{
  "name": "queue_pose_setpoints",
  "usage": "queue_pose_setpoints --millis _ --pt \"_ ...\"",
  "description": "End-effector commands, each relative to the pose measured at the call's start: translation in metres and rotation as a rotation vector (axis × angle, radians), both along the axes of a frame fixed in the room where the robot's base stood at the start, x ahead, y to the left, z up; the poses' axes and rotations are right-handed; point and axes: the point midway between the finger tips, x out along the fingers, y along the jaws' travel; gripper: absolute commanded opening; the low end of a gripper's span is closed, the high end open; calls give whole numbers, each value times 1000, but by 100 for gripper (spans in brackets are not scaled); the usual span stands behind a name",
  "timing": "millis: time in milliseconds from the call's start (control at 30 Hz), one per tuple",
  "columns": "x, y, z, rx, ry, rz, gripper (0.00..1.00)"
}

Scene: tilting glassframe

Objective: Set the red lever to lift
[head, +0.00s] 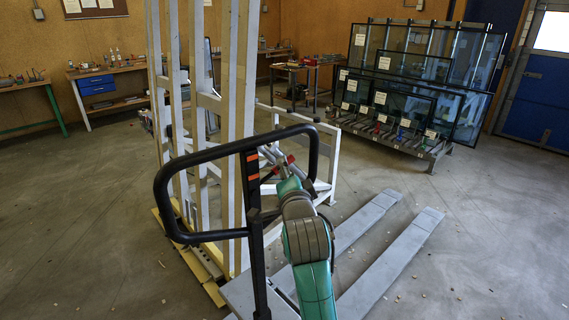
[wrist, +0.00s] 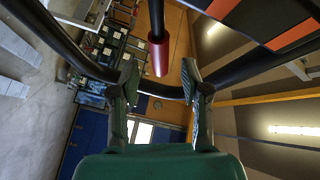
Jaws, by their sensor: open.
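The red lever (wrist: 158,55) shows in the wrist view as a red cylindrical grip on a dark rod, top centre. It lies in line with the gap between the fingers of my gripper (wrist: 160,84). The fingers stand apart, one on each side of that line, and nothing is clamped between them. I cannot tell whether the grip's end reaches between the fingertips. In the head view my gripper (head: 270,158) is beside the post of the black loop handle (head: 163,187), with small red parts near it. The lever's setting marks cannot be read.
The black loop handle surrounds my gripper's area closely. An orange-striped post (head: 253,170) stands at its middle. Grey forks (head: 395,250) extend at right. A tall white frame (head: 237,120) stands at left, and a glass rack (head: 430,145) behind. Floor at far right is clear.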

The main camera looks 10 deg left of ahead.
Motion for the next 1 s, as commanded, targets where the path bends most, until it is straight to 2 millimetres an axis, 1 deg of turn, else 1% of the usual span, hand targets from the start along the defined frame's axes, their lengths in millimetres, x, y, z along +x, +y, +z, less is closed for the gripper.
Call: queue_pose_setpoints --millis 33,100,300,433,700,767,800,900,1000 --pt "9 3 1 0 0 0 46" --pt "19 6 1 0 1 0 46" --pt "39 12 1 0 0 -1 46" --pt "44 13 0 0 0 -1 46" --pt "44 14 0 0 -1 -1 46" --pt "44 14 0 0 -1 -1 31" --pt "44 14 0 0 0 -1 21" --pt "44 14 0 0 0 0 0" --pt "44 14 0 0 -1 0 0"
